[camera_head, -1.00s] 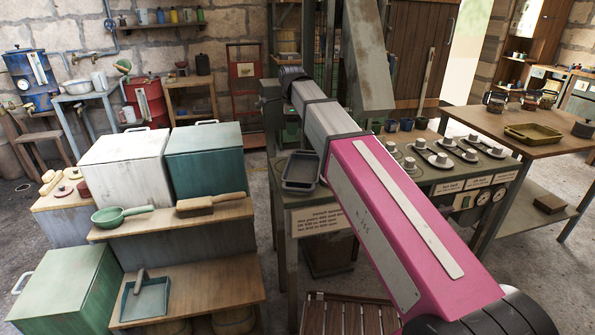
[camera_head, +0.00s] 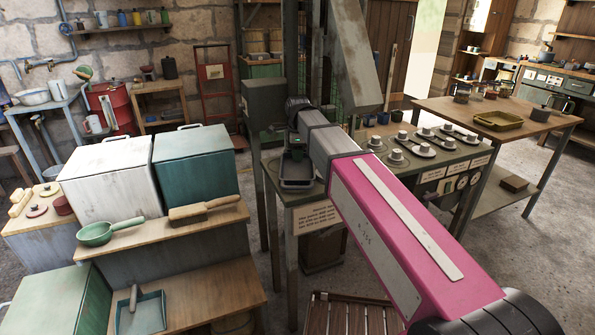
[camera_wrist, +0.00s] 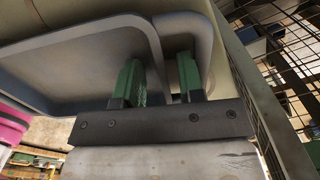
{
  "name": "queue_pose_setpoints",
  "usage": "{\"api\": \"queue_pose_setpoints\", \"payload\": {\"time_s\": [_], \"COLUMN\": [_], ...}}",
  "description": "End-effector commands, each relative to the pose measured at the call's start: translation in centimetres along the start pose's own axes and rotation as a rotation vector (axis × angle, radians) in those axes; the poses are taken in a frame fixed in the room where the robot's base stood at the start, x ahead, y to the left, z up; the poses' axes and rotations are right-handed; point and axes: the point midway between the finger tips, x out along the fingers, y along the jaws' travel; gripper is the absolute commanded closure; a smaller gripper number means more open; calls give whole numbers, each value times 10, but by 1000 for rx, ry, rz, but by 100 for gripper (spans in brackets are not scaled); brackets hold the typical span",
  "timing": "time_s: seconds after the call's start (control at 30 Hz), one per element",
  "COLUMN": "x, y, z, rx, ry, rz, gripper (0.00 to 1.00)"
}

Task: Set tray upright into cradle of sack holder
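A grey, shallow tray (camera_head: 297,184) lies on the left end of the worn metal bench in the head view. My gripper (camera_head: 293,152) is over its far part, fingers pointing down, partly hidden by my arm. In the wrist view the tray (camera_wrist: 75,65) is close, its rounded rim passing between the green fingers of my gripper (camera_wrist: 162,85). The fingers stand apart, with gaps beside the rim, and appear open around it. I cannot clearly make out the cradle of the sack holder.
The bench (camera_head: 410,180) has several knobs and metal plates right of my arm. A red upright frame (camera_head: 216,90) stands at the back wall. White (camera_head: 118,180) and green (camera_head: 195,165) boxes stand at left.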

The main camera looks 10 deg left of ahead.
Motion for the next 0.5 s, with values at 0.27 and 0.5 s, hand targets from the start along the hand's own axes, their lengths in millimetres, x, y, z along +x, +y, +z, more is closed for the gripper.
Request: {"api": "queue_pose_setpoints", "payload": {"time_s": [0.27,0.5], "x": [1,0], "y": [0,0], "z": [0,0], "rx": [0,0], "ry": [0,0], "rz": [0,-1], "gripper": [87,100]}}
